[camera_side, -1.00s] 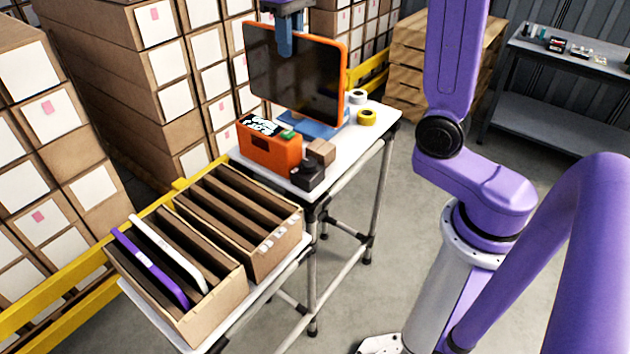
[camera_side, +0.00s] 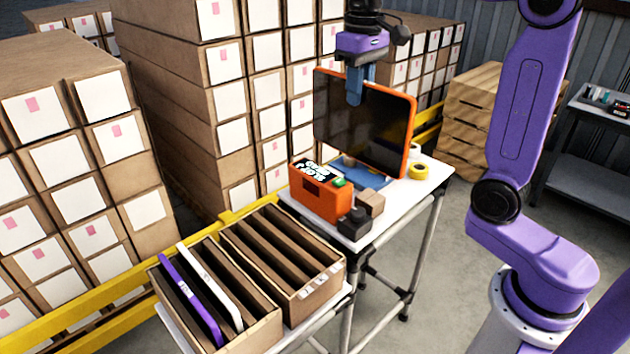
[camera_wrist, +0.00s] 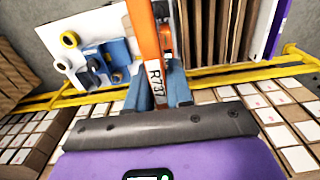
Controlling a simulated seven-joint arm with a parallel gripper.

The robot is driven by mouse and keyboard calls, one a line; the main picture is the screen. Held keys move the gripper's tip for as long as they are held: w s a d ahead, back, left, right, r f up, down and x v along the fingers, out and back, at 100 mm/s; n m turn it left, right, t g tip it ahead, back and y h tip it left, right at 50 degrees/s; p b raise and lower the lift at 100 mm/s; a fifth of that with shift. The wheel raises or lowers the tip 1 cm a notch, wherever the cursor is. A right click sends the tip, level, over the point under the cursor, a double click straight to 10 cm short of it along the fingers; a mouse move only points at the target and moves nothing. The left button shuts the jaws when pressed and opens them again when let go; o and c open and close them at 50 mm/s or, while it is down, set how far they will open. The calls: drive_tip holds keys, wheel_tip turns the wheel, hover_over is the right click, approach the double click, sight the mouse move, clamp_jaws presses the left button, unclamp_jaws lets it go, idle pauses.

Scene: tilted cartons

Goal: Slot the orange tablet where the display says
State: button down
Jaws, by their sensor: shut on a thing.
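The orange tablet (camera_side: 408,135), with a dark screen, hangs upright in my gripper (camera_side: 355,98) above the white table. In the wrist view my blue fingers (camera_wrist: 158,92) are shut on its orange edge (camera_wrist: 148,40), which bears a label reading R737. An orange box with a small black display (camera_side: 316,171) stands below and left of the tablet; I cannot read its text surely. The front carton (camera_side: 262,333) holds a purple tablet (camera_side: 190,300) and a white tablet (camera_side: 212,288) in tilted slots. The rear carton (camera_side: 318,290) shows empty divided slots with small labels along its edge.
A blue stand (camera_side: 362,177), yellow tape roll (camera_side: 418,171), brown block (camera_side: 371,201) and black block (camera_side: 353,222) are on the white table (camera_side: 428,187). A yellow rail (camera_side: 80,325) and stacked boxes (camera_side: 180,110) stand behind the cartons.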

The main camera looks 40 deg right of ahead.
drive_tip(key=a, duration=1.4)
drive_tip(key=shift+w, duration=0.1)
idle(2.4)
drive_tip(key=w+a+f, duration=0.3)
drive_tip(key=w+f, duration=0.2)
drive_tip(key=f, duration=0.4)
drive_tip(key=w+a+f, duration=0.3)
drive_tip(key=w+f, duration=0.1)
drive_tip(key=f, duration=0.6)
drive_tip(key=shift+w+d+f, duration=0.1)
drive_tip(key=shift+f, duration=3.5)
drive_tip(key=shift+d+f, duration=0.1)
drive_tip(key=shift+f, duration=3.5)
